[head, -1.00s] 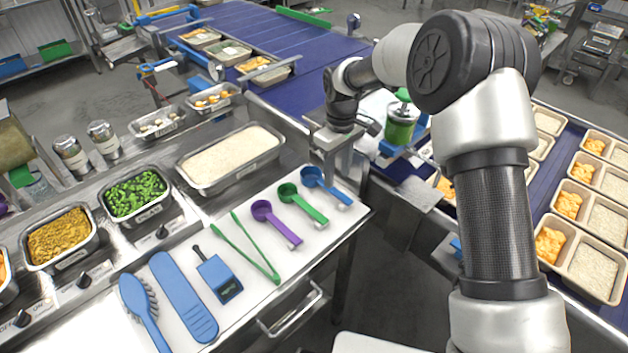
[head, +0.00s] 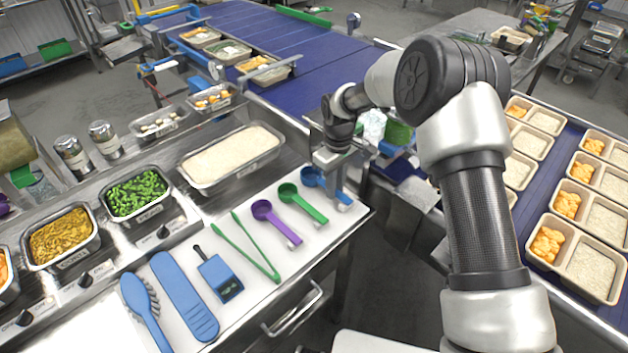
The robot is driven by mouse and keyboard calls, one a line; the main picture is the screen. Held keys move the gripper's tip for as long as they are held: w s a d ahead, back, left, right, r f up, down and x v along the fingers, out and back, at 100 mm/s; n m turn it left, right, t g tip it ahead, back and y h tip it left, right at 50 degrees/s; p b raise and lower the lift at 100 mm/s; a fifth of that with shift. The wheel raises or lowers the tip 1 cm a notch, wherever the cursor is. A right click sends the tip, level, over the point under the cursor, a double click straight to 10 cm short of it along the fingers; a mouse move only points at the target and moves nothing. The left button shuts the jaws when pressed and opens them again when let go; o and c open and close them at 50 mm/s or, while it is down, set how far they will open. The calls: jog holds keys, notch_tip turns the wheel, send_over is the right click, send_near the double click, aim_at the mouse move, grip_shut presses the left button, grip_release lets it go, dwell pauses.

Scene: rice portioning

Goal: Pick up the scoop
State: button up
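Three scoops lie in a row on the white board (head: 205,250): a purple scoop (head: 263,210), a green scoop (head: 289,193) and a blue scoop (head: 312,178). My gripper (head: 338,190) points down over the blue scoop at the board's right end. It covers part of that scoop's handle. Whether its fingers touch the handle, and whether they are open or shut, I cannot tell. The purple and green scoops are in full view.
A steel pan of rice (head: 236,160) sits behind the scoops. Green tongs (head: 255,250), a blue thermometer (head: 219,277) and a blue brush (head: 140,305) lie left on the board. A conveyor (head: 550,205) with filled trays runs at the right.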

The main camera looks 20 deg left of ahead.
grip_shut()
notch_tip(320, 180, up, 16)
jog(key=p, duration=0.3)
jog(key=shift+p, duration=0.4)
